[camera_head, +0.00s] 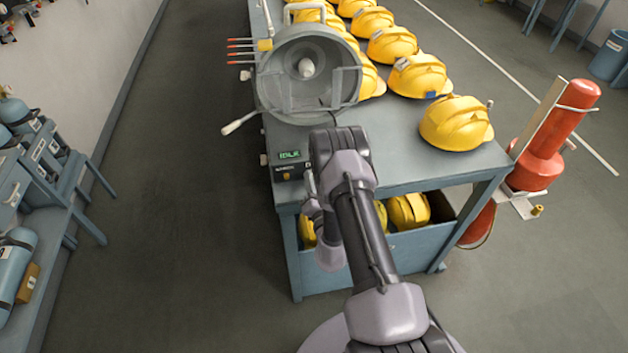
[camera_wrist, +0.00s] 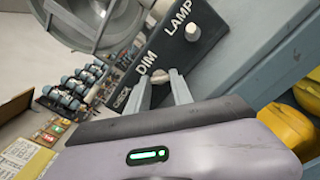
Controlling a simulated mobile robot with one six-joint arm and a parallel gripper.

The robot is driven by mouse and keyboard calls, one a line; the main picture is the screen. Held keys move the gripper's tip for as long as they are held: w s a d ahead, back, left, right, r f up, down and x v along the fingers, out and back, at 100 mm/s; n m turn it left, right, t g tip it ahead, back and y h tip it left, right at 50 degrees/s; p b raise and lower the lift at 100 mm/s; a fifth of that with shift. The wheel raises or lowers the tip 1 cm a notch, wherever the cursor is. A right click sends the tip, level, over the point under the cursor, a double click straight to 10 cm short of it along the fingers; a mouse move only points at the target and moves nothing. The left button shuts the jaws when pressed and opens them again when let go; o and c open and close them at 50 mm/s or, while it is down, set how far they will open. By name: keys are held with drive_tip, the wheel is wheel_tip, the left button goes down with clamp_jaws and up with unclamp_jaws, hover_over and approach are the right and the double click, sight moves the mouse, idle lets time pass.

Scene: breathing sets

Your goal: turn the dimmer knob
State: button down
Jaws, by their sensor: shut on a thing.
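The dimmer knob (camera_wrist: 160,75) is a small pale knob beside the word DIM on a dark control panel (camera_wrist: 166,52) in the wrist view. My gripper (camera_wrist: 163,84) is shut on it, with one finger on each side. A second pale knob (camera_wrist: 193,32) sits beside the word LAMP and stands clear of my fingers.
A large round grey lamp housing (camera_head: 270,92) stands behind the box on the blue-grey table (camera_head: 400,165). A red cylinder (camera_head: 540,160) is at the right end. The floor on the left is clear.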

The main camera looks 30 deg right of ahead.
drive_tip(key=shift+m, duration=0.3)
drive_tip(key=m, duration=0.4)
drive_tip(key=shift+m+b, duration=0.3)
drive_tip(key=shift+b, duration=0.1)
drive_tip(key=m, duration=0.4)
drive_tip(key=shift+r+m, duration=0.15)
drive_tip(key=shift+m, duration=0.25)
drive_tip(key=shift+w, duration=0.1)
drive_tip(key=c, duration=1.4)
unclamp_jaws()
drive_tip(key=shift+c, duration=0.2)
drive_tip(key=shift+o, duration=0.2)
